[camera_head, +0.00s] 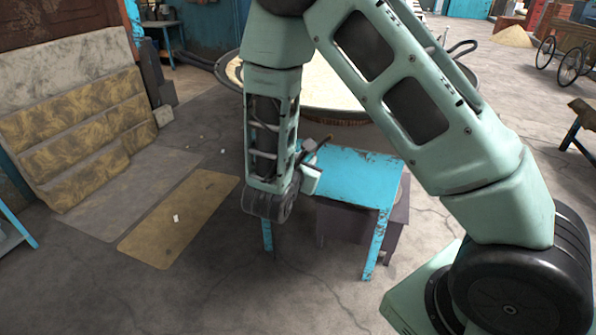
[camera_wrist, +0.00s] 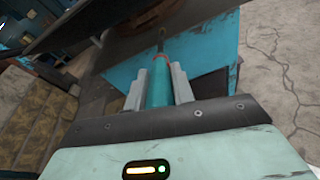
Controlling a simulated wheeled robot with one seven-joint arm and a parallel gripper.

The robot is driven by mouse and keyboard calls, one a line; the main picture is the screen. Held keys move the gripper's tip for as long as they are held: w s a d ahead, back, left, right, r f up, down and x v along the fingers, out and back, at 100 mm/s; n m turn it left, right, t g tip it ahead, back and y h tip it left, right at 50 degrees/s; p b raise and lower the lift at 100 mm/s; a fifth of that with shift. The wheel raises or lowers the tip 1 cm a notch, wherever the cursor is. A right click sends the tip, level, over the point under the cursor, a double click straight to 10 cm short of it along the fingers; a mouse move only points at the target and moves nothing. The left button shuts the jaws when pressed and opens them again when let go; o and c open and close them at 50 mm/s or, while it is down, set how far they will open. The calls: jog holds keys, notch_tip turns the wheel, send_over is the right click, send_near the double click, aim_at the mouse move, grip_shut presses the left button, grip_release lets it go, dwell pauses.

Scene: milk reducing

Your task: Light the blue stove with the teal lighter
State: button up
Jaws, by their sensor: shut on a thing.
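The teal lighter (camera_wrist: 157,90) is upright in the wrist view, with a red band and a thin dark tip at its far end. My gripper (camera_wrist: 159,82) is shut on it, one grey finger on each side. In the head view my gripper (camera_head: 313,162) is at the left edge of a worn blue table-like stand (camera_head: 362,178). This stand also shows in the wrist view (camera_wrist: 212,52). I cannot tell whether it is part of the blue stove. The lighter is hardly visible in the head view. No flame shows.
A wide pan (camera_head: 312,85) of pale contents stands behind the blue stand, partly hidden by my arm. Its dark rim overhangs the lighter in the wrist view (camera_wrist: 85,28). Open floor (camera_head: 210,270) lies in front.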

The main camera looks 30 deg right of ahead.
aim_at(322, 142)
jog(key=r+x, duration=0.1)
jog(key=x, duration=0.3)
jog(key=r+x, duration=0.1)
jog(key=x, duration=0.4)
jog(key=r+b+x, duration=0.1)
jog(key=x, duration=0.4)
jog(key=shift+w+d, duration=0.35)
jog(key=shift+d, duration=0.1)
jog(key=shift+w+d+r, duration=0.15)
jog(key=shift+w+d, duration=0.2)
jog(key=shift+d, duration=0.15)
jog(key=shift+w+d+b, duration=0.3)
jog(key=shift+d+b, duration=0.1)
jog(key=shift+b, duration=0.05)
dwell(0.8)
jog(key=shift+a+f+b+v, duration=0.1)
jog(key=shift+f+b+v, duration=0.2)
jog(key=shift+v, duration=1.1)
jog(key=shift+a+f+b+v, duration=0.1)
jog(key=shift+f+v, duration=0.25)
jog(key=shift+v, duration=1.05)
jog(key=shift+f+b+v, duration=0.2)
jog(key=shift+f+v, duration=0.15)
jog(key=shift+v, duration=1.05)
jog(key=shift+s+a, duration=0.6)
